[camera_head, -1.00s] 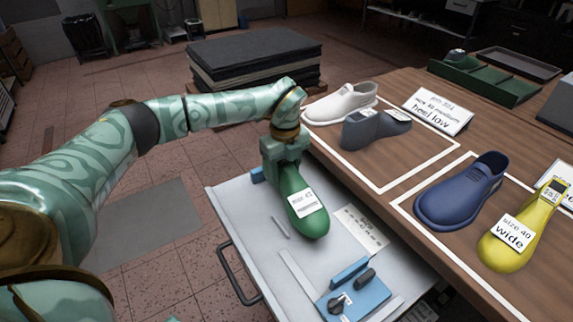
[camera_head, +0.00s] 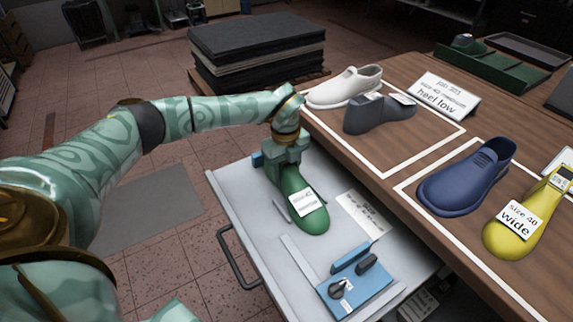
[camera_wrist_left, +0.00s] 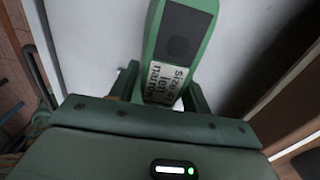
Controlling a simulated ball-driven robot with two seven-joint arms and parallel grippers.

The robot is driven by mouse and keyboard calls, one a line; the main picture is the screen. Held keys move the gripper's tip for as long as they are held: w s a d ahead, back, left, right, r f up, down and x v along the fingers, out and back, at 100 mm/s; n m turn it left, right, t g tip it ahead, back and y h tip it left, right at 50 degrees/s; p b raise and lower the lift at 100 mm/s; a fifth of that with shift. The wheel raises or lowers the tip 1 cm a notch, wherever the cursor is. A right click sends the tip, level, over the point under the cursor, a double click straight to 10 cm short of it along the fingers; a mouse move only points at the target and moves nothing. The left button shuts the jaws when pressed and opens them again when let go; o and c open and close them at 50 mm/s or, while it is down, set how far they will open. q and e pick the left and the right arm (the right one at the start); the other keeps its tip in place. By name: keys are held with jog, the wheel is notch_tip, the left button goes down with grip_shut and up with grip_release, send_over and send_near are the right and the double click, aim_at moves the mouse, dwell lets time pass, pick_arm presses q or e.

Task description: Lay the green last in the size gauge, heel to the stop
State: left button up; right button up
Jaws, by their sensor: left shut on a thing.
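A blue fixture with dark knobs (camera_head: 372,287) and a pale strip lies at the drawer's front. My right gripper is not in view.
The wooden bench (camera_head: 395,195) stands right of the open drawer (camera_head: 235,195). On it are a white shoe (camera_head: 345,88), a grey last (camera_head: 375,118), a blue shoe (camera_head: 465,180) and a yellow last (camera_head: 510,238). Black sheets (camera_head: 257,52) are stacked behind.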

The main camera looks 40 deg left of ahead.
pick_arm(q)
jog(key=shift+f, duration=0.15)
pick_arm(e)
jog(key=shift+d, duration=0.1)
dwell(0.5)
pick_arm(q)
jog(key=o, duration=1.5)
notch_tip(320, 180, up, 16)
jog(key=p, duration=0.5)
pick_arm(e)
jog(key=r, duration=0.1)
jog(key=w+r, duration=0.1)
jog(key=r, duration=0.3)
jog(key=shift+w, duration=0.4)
